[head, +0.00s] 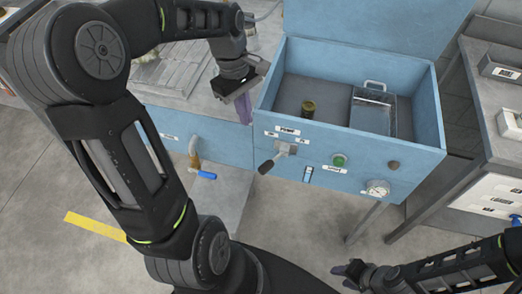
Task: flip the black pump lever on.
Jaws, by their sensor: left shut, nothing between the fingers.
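The black pump lever (268,164) is on the front panel of the blue cabinet (330,150), below a label that seems to read PUMP. Its dark handle slants down to the left from a metal pivot. My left gripper (243,108) is shut and empty, pointing down, above and to the left of the lever in the picture and apart from it. My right gripper (346,272) is low at the bottom right, far from the lever; its finger gap is unclear.
A green button (339,160), a dark knob (393,165) and a round gauge (378,188) are on the same panel. A tap with a blue handle (207,175) is to the left. The open cabinet holds a brass-coloured cylinder (308,108) and a clear box (372,110).

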